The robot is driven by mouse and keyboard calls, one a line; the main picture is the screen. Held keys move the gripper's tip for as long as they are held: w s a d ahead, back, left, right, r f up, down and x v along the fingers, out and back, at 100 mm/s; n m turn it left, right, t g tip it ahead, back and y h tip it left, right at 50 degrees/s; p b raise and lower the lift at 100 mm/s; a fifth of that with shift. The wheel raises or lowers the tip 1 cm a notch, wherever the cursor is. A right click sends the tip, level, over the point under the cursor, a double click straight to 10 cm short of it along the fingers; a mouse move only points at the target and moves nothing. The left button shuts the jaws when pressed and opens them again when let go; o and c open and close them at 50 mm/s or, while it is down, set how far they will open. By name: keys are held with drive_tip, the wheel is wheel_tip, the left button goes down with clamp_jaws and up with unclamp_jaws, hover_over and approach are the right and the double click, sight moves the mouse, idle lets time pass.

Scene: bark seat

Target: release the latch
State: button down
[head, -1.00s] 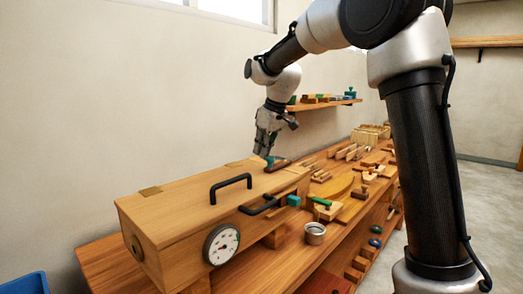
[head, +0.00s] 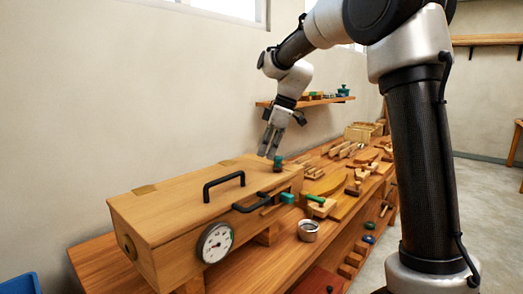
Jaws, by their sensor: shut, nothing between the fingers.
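A long wooden box (head: 170,213) lies on the workbench with its lid down. A black bar handle (head: 224,184) stands on the lid. On the front side is a black latch lever (head: 250,206) with a teal block (head: 287,197) at its right end. A small teal knob (head: 278,160) sits at the box's far right end. My gripper (head: 269,156) points down just above the far end of the lid, close to the knob. It is shut and empty. I cannot tell whether it touches the knob.
A round dial (head: 215,242) is on the box's front. A metal cup (head: 308,230), a teal-handled wooden clamp (head: 320,205) and several wooden tools lie right of the box. A wall shelf (head: 310,102) is behind. A blue bin (head: 18,285) is at lower left.

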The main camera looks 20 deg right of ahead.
sight(279, 158)
drive_tip(key=s+d+n+g, duration=0.1)
drive_tip(key=n, duration=0.1)
drive_tip(key=shift+s+d+n, duration=0.1)
drive_tip(key=shift+d+n, duration=0.3)
drive_tip(key=d+n, duration=0.1)
drive_tip(key=d+n+g, duration=0.1)
drive_tip(key=shift+s+n, duration=0.3)
drive_tip(key=shift+s, duration=0.05)
drive_tip(key=d+n, duration=0.1)
drive_tip(key=n, duration=0.1)
drive_tip(key=d+n+g, duration=0.1)
drive_tip(key=shift+s+d+n, duration=0.1)
drive_tip(key=shift+d+n, duration=0.2)
drive_tip(key=shift+n, duration=0.1)
drive_tip(key=shift+d, duration=0.5)
